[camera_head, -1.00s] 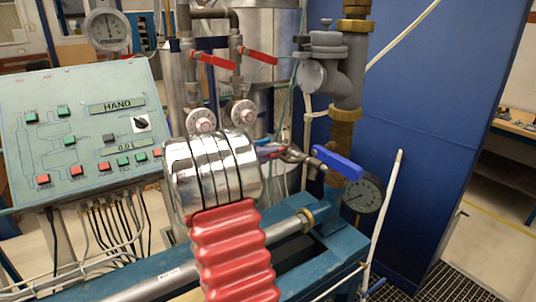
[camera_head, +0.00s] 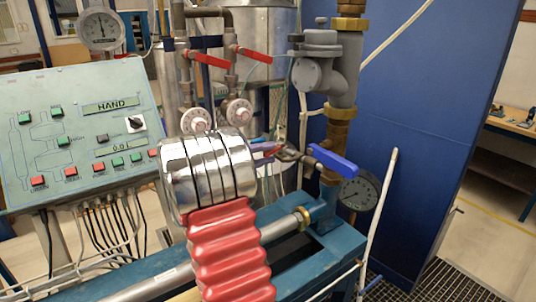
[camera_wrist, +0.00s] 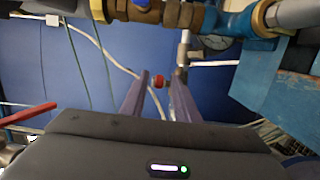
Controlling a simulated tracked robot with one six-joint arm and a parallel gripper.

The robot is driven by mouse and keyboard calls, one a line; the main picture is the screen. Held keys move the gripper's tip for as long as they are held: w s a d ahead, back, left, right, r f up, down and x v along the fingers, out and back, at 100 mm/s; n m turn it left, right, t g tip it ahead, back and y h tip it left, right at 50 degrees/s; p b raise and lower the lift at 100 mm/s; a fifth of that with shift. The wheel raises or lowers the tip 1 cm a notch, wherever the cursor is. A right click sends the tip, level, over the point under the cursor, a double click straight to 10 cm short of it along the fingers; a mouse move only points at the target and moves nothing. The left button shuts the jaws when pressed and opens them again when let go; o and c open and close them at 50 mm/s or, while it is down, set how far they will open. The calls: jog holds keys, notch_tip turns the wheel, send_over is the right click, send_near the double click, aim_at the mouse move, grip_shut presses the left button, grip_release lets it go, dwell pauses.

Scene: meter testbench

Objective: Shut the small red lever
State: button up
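A small red rounded piece (camera_wrist: 158,81), which looks like the end of the small red lever, shows between the finger lines of my gripper (camera_wrist: 160,74) in the wrist view. The two purple-grey fingers are apart, and I see nothing clamped between them. I cannot tell how far beyond the tips the red piece lies. A metal valve fitting (camera_wrist: 183,50) stands just right of it. In the head view my chrome wrist (camera_head: 207,172) hides most of the gripper; purple and red bits show beside the pipe fitting. Two larger red levers (camera_head: 207,59) (camera_head: 255,54) sit on the upper pipes.
A blue lever (camera_head: 332,160) and a pressure gauge (camera_head: 362,190) sit close right of my wrist. A thick grey pipe (camera_head: 342,75) rises behind them. A control panel (camera_head: 75,140) stands left. A white hose (camera_head: 378,220) crosses the blue wall (camera_head: 430,100).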

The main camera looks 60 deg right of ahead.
jog(key=v, duration=0.7)
jog(key=shift+a, duration=0.2)
jog(key=shift+w+f, duration=0.1)
jog(key=shift+c, duration=0.4)
